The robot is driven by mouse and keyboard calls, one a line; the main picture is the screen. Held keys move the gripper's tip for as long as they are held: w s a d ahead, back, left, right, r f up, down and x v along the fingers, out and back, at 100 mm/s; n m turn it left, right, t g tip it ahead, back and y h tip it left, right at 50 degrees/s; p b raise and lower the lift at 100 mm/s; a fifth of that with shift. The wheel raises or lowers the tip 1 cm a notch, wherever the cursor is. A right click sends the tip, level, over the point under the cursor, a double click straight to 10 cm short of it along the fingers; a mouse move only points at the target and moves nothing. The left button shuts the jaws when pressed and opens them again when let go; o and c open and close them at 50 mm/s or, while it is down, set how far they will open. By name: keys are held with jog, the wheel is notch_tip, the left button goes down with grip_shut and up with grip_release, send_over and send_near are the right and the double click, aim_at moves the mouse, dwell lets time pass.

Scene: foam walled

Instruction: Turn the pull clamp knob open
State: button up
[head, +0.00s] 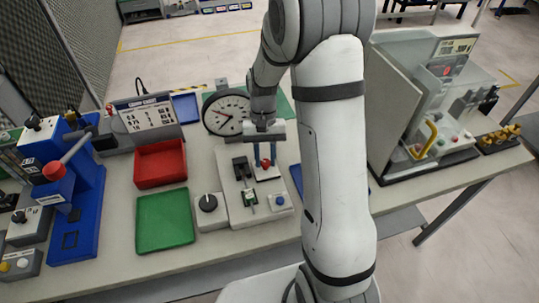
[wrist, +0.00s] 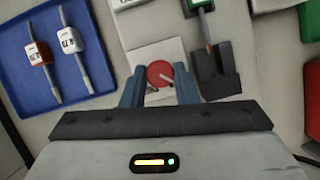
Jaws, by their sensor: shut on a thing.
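A small red round knob (wrist: 159,71) with a light, pin-like bar across it sits on a white square plate (wrist: 140,52) in the wrist view. My gripper (wrist: 160,88) has its blue fingers on both sides of the knob, shut on it. In the head view my gripper (head: 265,162) points down at the white plate (head: 268,176) on a pale grey fixture base (head: 236,212). The fingers partly hide the knob (head: 265,163) there. Black clamp blocks (head: 240,167) stand left of it, with a green-tipped part (head: 250,197) in front.
A round gauge (head: 226,112) stands behind. Red (head: 160,163) and green (head: 165,219) trays lie left. A blue tray (wrist: 52,98) holds two labelled rods. A clear-walled machine (head: 425,110) stands right.

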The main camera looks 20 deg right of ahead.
jog(key=shift+s+f, duration=0.1)
jog(key=shift+s, duration=0.1)
jog(key=o, duration=1)
jog(key=shift+w+r, duration=0.1)
jog(key=shift+r, duration=0.1)
jog(key=v, duration=0.7)
jog(key=shift+w+r+b, duration=0.1)
jog(key=shift+r+b, duration=0.15)
jog(key=shift+b, duration=0.05)
